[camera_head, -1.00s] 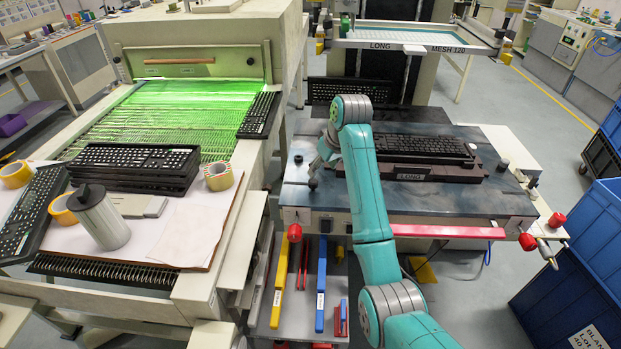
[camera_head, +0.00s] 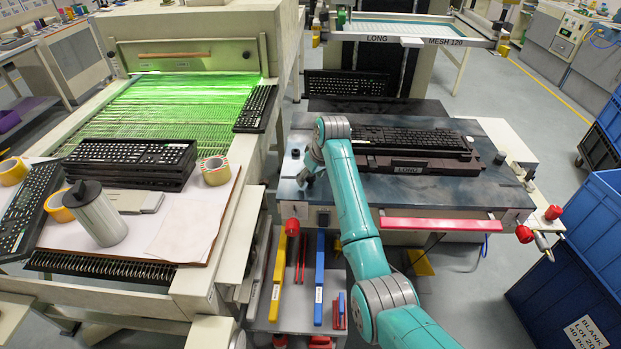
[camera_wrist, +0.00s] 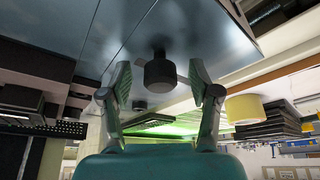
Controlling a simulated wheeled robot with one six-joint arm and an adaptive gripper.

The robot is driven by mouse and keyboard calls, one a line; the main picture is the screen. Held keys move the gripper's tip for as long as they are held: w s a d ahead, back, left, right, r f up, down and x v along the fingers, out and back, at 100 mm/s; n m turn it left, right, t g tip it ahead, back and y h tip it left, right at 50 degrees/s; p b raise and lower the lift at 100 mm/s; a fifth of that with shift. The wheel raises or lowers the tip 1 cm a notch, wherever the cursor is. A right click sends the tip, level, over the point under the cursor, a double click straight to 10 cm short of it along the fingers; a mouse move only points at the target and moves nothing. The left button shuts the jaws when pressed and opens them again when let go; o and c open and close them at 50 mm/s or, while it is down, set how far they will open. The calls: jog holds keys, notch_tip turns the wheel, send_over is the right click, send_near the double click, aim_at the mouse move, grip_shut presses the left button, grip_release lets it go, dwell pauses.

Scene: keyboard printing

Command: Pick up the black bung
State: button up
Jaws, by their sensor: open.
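The black bung (camera_wrist: 159,73) is a short dark cylinder with a narrower neck against the blue-grey table top. In the wrist view it appears between the two fingers of my gripper (camera_wrist: 161,82), with clear gaps on both sides. My gripper is open and holds nothing. In the head view my gripper (camera_head: 307,174) is low over the left front part of the table (camera_head: 350,200). The bung between the fingers is hard to make out there, largely covered by the gripper. A second small black knob (camera_head: 295,153) stands farther back; it also shows smaller in the wrist view (camera_wrist: 139,105).
A black keyboard (camera_head: 410,140) lies on a dark fixture right of my arm. A red bar (camera_head: 440,224) runs along the table's front edge. A dryer conveyor with stacked keyboards (camera_head: 130,160) stands left. Blue bins (camera_head: 570,260) stand right.

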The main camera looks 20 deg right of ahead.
jog(key=shift+w+f, duration=0.1)
jog(key=shift+f, duration=0.1)
jog(key=c, duration=1)
jog(key=shift+c, duration=0.2)
